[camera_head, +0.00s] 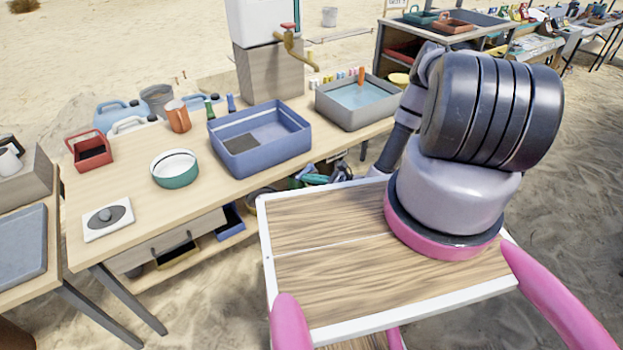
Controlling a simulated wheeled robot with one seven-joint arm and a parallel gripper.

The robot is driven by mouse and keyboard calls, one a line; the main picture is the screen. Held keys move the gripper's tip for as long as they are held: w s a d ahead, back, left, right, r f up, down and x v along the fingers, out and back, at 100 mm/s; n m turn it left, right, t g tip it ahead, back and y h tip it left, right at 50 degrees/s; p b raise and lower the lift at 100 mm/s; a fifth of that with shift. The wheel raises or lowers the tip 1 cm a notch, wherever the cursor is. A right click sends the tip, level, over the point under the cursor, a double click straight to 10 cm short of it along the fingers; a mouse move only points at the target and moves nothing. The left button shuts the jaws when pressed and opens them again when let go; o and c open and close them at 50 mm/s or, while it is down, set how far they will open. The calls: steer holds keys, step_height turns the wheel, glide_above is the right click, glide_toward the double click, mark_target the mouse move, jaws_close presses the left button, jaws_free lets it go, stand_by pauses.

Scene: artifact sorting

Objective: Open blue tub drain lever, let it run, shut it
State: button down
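The blue tub (272,161) stands on the wooden table, right of the middle. A dark mesh-like patch and a paler blue area show inside it; I cannot tell how much water it holds. A small blue upright piece (231,103) and a green one (210,109) stand at its back left. I cannot tell whether either is the drain lever. My arm is folded at the right of the picture, apart from the tub. My gripper is not in view.
A grey basin (352,118) with bluish water stands right of the tub. A brass tap (289,44) hangs from a white tank (258,22) behind. A green-and-white bowl (175,178), a red caddy (90,165) and a copper mug (177,118) stand left. The table's front (150,210) is partly bare.

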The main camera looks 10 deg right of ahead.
steer(key=shift+w+a, duration=0.25)
steer(key=shift+a, duration=0.3)
steer(key=shift+w+a, duration=0.2)
steer(key=shift+a, duration=0.35)
steer(key=shift+w+a, duration=0.1)
steer(key=shift+a, duration=0.05)
